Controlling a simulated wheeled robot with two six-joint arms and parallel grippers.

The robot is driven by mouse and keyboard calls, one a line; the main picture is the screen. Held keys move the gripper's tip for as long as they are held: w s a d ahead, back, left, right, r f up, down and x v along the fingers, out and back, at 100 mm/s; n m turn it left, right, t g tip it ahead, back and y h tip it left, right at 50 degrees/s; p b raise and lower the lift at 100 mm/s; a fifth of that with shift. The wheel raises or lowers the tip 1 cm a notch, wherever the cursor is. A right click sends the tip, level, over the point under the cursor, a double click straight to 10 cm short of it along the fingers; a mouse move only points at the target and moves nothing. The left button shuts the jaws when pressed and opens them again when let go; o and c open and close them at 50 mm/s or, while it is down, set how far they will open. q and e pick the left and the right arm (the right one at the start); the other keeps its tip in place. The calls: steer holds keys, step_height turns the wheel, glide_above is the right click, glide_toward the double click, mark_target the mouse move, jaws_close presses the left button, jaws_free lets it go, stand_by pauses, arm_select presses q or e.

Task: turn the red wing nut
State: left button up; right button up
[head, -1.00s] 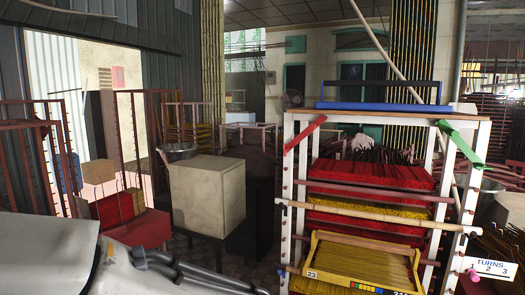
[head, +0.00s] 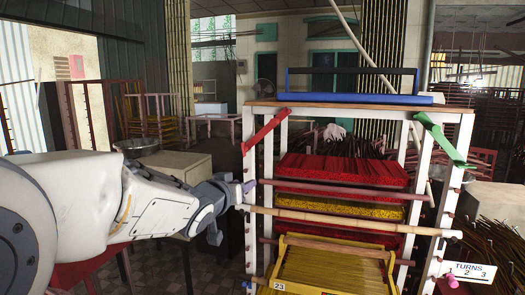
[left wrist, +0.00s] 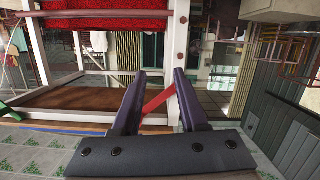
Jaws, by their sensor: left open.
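The red wing nut (head: 266,131) is a long flat red bar, set at a slant on the upper left post of the white rack (head: 251,225). My left gripper (head: 246,188) is open and empty beside that left post, lower than the red bar and apart from it in the head view. In the left wrist view the red wing nut (left wrist: 158,100) shows at a slant in the gap between the dark fingers of my left gripper (left wrist: 160,74). Its ends are partly hidden by the fingers there. My right gripper is in neither view.
A green bar (head: 440,139) is on the rack's upper right. Red and yellow incense bundles (head: 340,171) fill the shelves. A bamboo pole (head: 350,223) crosses the front. A "TURNS 1 2 3" sign (head: 470,272) stands lower right.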

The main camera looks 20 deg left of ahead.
mark_target(242, 150)
arm_select(q)
steer(key=w+a+r+t, duration=0.1)
steer(key=a+r+t, duration=0.1)
steer(key=a+r, duration=0.3)
steer(key=w+p, duration=0.1)
steer(key=w, duration=0.2)
steer(key=w+p, duration=0.1)
steer(key=w, duration=0.3)
steer(key=w+d+p, duration=0.1)
steer(key=w+p, duration=0.1)
steer(key=w, duration=0.1)
steer(key=shift+w+r, duration=0.15)
steer(key=shift+r, duration=0.05)
jaws_close()
